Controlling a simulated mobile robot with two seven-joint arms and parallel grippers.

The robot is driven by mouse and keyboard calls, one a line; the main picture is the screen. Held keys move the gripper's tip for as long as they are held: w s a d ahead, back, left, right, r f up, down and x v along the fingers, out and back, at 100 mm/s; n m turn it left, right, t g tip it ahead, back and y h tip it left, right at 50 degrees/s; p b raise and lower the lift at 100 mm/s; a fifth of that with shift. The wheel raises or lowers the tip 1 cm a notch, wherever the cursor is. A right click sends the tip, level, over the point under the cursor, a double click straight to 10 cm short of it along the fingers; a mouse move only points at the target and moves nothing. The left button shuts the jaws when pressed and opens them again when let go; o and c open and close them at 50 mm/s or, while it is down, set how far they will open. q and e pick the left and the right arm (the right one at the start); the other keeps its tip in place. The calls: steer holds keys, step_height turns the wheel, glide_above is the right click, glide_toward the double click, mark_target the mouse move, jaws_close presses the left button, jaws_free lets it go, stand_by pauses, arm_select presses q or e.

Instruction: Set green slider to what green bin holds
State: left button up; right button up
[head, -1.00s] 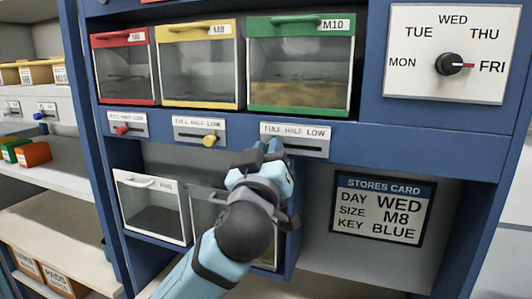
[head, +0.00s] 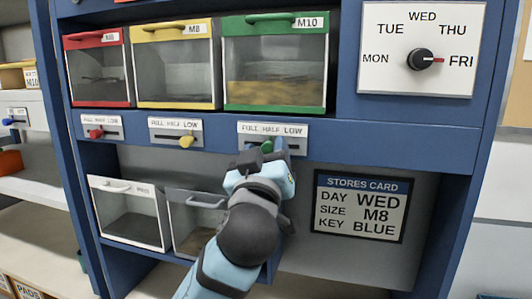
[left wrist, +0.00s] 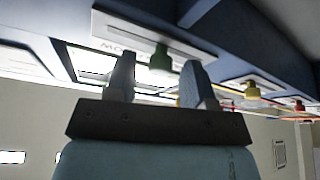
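The green bin (head: 275,113) is labelled M10 and has a clear front. Brownish-yellow contents (head: 275,95) reach a little under halfway up it. Below it is the green slider's plate (head: 301,130), marked FULL, HALF, LOW. Its green knob (head: 267,146) is partly covered by my left gripper (head: 268,160) and appears near HALF. In the left wrist view the knob (left wrist: 160,59) shows between the spread fingertips of my left gripper (left wrist: 158,68), with gaps visible on both sides. My right gripper is not in view.
The yellow slider knob (head: 187,141) and red slider knob (head: 96,133) are to the left. A day dial (head: 421,59) points to FRI. A stores card (head: 360,205) hangs lower right. Clear-front lower bins (head: 131,214) stand below the sliders.

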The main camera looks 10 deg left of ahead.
arm_select(q)
steer(key=b+v, duration=0.4)
steer(key=v, duration=1)
steer(key=shift+w, duration=0.1)
